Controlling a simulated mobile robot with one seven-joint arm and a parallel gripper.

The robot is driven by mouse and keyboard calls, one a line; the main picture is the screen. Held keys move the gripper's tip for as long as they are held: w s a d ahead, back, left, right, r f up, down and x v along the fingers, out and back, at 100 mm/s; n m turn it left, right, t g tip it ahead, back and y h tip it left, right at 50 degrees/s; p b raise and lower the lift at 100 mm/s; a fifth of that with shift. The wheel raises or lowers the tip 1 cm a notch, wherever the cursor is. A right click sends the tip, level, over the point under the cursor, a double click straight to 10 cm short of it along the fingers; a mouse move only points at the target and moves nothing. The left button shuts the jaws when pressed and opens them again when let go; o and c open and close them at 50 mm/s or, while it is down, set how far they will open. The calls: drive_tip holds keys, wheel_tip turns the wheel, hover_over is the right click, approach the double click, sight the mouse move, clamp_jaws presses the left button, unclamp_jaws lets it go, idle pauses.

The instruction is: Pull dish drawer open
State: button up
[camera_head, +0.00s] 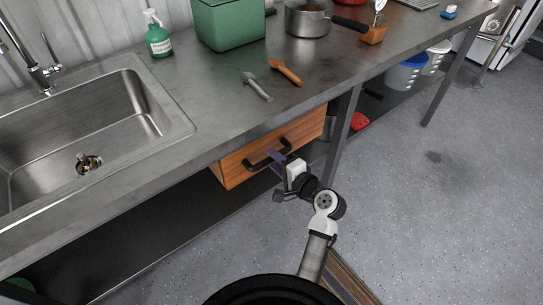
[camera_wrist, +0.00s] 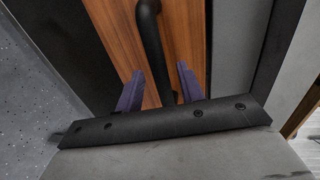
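The wooden dish drawer (camera_head: 238,168) hangs under the front edge of the metal counter. Its front faces me and no opening into it shows. A black bar handle (camera_head: 257,165) is on its front. In the wrist view the drawer front (camera_wrist: 118,30) fills the upper middle, and the handle (camera_wrist: 151,38) runs down between the two purple fingers of my gripper (camera_wrist: 160,88). The fingers are apart, with gaps visible on both sides of the handle.
A sink (camera_head: 90,120) is at left. A counter leg (camera_head: 341,135) stands right of the drawer. The floor (camera_head: 430,200) at right is open.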

drive_tip(key=shift+x, duration=1.25)
clamp_jaws()
drive_tip(key=shift+d, duration=0.1)
